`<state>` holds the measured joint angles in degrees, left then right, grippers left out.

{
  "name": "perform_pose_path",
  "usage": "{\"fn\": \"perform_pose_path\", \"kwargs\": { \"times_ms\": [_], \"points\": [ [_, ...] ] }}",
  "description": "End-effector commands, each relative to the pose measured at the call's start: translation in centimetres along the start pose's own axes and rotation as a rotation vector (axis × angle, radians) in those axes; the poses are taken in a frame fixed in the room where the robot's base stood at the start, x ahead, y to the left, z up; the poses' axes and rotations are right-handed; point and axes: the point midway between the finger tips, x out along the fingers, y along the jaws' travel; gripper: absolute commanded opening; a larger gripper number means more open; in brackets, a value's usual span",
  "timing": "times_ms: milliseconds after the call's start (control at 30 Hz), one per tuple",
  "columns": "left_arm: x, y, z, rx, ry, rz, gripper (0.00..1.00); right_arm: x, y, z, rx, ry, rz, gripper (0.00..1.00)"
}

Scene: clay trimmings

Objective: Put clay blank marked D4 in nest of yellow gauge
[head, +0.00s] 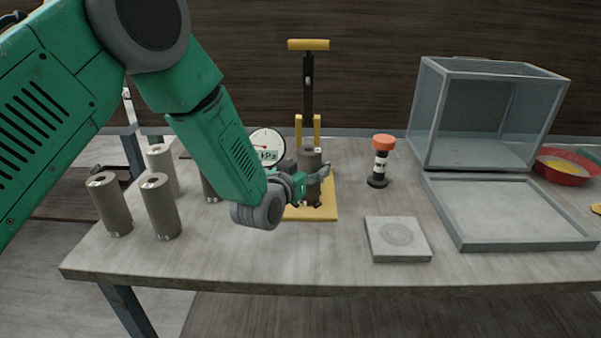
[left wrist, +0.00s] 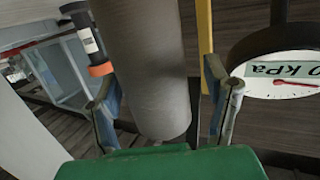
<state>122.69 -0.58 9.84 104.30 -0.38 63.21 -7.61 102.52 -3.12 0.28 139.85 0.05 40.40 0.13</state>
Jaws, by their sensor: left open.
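A grey-brown clay blank (head: 311,158) stands upright over the base of the yellow gauge (head: 322,211). Its lower end is partly hidden, so I cannot tell how it sits in the nest. My left gripper (head: 318,186) is open, with its fingers on either side of this blank. In the left wrist view the blank (left wrist: 145,65) lies between the two spread fingers (left wrist: 165,108), with a gap visible beside it. Its mark is too small to read. The gauge has a yellow top handle and upright posts. My right gripper is not in view.
Several other blanks (head: 163,208) stand at the table's left, one partly behind my arm. A round kPa dial (head: 267,143) is behind the gripper. An orange-capped black tool (head: 382,160), a square slab (head: 397,239), a grey tray (head: 510,243) and a clear box (head: 486,115) are to the right.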

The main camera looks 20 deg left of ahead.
Motion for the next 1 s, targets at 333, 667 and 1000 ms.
{"fn": "perform_pose_path", "kwargs": {
  "times_ms": [333,667,1000],
  "points": [
    [-6.4,0.0,-0.1,-0.001,-0.002,0.0,0.7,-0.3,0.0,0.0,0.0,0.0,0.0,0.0],
    [-11.2,0.0,0.0,0.0,-0.001,0.0,0.7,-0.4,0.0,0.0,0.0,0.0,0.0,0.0],
    [-11.7,0.0,0.0,0.0,0.0,0.0,0.7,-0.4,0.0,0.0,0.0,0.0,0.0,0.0]
  ]
}}
